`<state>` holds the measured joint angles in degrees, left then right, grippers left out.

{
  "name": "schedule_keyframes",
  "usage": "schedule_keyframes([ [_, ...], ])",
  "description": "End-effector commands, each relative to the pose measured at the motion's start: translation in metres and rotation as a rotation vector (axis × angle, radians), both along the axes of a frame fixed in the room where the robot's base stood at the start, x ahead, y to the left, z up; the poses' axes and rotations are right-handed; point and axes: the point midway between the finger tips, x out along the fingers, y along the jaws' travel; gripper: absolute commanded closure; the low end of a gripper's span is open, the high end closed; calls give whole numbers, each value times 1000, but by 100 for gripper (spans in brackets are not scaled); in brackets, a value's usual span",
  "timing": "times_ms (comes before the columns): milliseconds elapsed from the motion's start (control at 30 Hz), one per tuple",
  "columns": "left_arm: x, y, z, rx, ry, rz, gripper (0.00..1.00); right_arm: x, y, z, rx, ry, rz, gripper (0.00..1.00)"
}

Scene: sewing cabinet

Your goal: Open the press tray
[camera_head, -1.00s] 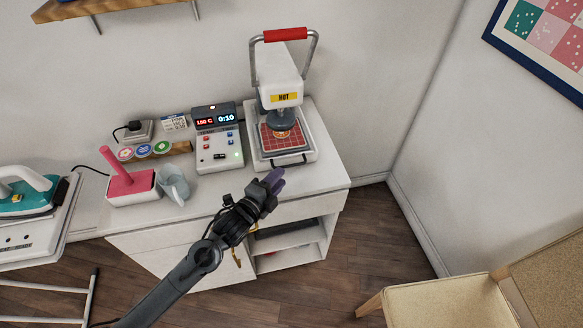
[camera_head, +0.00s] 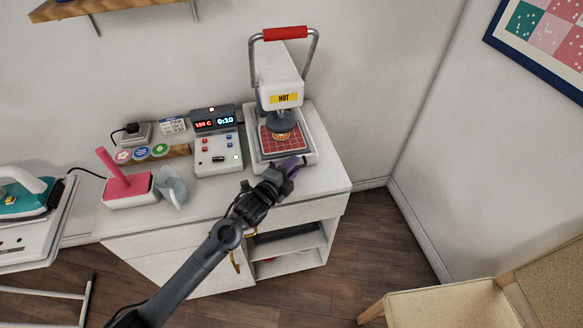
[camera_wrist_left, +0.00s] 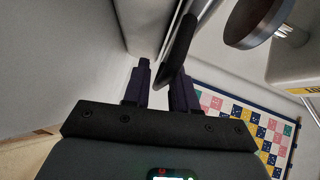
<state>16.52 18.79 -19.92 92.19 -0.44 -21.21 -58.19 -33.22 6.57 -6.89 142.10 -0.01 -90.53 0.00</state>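The white heat press (camera_head: 280,85) with a red handle and a "HOT" label stands at the back right of the cabinet top. Its press tray (camera_head: 308,150) holds a red gridded pad (camera_head: 275,148) under the round dark press head. My left gripper (camera_head: 297,163) is at the front edge of the tray, by its handle. In the left wrist view, my left gripper (camera_wrist_left: 163,88) has its two fingers apart, with the dark tray handle (camera_wrist_left: 180,45) reaching down between them. I cannot tell whether they touch it. My right gripper is not in view.
A control box (camera_head: 217,145) with a lit display stands left of the press. A pink-handled block (camera_head: 130,188), a grey-blue object (camera_head: 172,187) and an iron (camera_head: 25,192) are farther left. A chair (camera_head: 440,300) stands at the lower right. The floor before the cabinet is clear.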

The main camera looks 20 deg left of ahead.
Motion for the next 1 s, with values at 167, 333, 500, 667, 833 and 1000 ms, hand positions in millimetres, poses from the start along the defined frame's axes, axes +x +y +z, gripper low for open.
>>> schedule_keyframes([
  [167, 0, 0, 0, 0, 0, 0, 100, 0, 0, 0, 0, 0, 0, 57],
  [333, 0, 0, 0, 0, 0, 0, 100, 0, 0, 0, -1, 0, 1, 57],
  [500, -2, -1, 1, 0, 1, 0, 100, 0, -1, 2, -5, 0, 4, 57],
  [667, -24, -16, 4, 0, 4, -4, 100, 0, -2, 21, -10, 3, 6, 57],
  [833, -66, -45, 7, -2, 6, -6, 100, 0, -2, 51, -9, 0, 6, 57],
  [1000, -104, -70, 5, -3, 4, -5, 100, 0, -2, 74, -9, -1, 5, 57],
])
